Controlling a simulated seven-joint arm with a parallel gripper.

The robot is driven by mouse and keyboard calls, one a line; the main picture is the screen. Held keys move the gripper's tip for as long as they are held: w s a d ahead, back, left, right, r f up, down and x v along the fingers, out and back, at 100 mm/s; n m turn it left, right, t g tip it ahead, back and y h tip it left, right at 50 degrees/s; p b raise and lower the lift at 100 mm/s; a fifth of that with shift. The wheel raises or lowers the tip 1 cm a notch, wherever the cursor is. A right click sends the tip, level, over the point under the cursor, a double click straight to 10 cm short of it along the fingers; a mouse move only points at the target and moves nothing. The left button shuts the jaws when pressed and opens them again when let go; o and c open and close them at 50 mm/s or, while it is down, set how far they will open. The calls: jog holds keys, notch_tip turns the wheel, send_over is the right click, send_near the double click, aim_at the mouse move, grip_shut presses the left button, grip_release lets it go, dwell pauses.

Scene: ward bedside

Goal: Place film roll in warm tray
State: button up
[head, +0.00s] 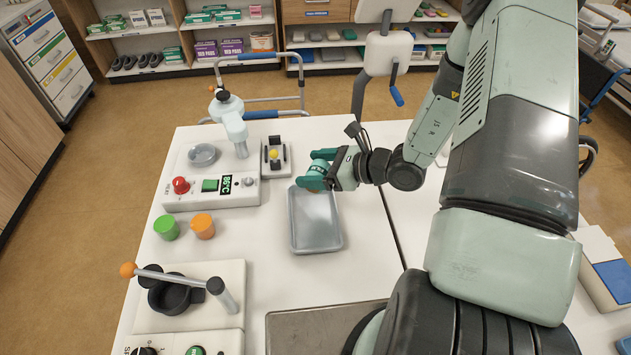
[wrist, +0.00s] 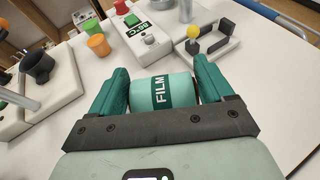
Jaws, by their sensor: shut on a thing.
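My gripper (head: 316,176) is shut on the film roll, above the far end of a shallow grey tray (head: 316,246). The wrist view shows the film roll (wrist: 162,92) as a pale teal cylinder with a dark band reading FILM. It lies crosswise between the two teal fingers of my gripper (wrist: 163,88). In the head view the fingers mostly hide the roll. The grey tray looks empty where it shows; its far edge is partly covered by my gripper. I cannot tell whether this is the warm tray, as no label shows.
Left of the tray stand a white unit (head: 212,198) with a red button and temperature display, and a small yellow-knobbed fixture (head: 275,157). Green (head: 166,228) and orange (head: 203,226) cylinders and a lever press (head: 190,297) stand farther left.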

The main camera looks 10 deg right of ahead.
jog(key=shift+s+a+r, duration=0.1)
jog(key=shift+a+r, duration=0.1)
jog(key=shift+r, duration=0.3)
jog(key=s+a+n+g+h, duration=0.3)
jog(key=s+n+g+h, duration=0.1)
jog(key=s+g, duration=0.1)
jog(key=n+g+h, duration=0.1)
jog(key=h, duration=0.3)
send_near(298, 220)
jog(key=x, duration=0.5)
jog(key=shift+a+f, duration=0.1)
jog(key=shift+f, duration=0.1)
jog(key=shift+f, duration=0.1)
jog(key=o, duration=1.1)
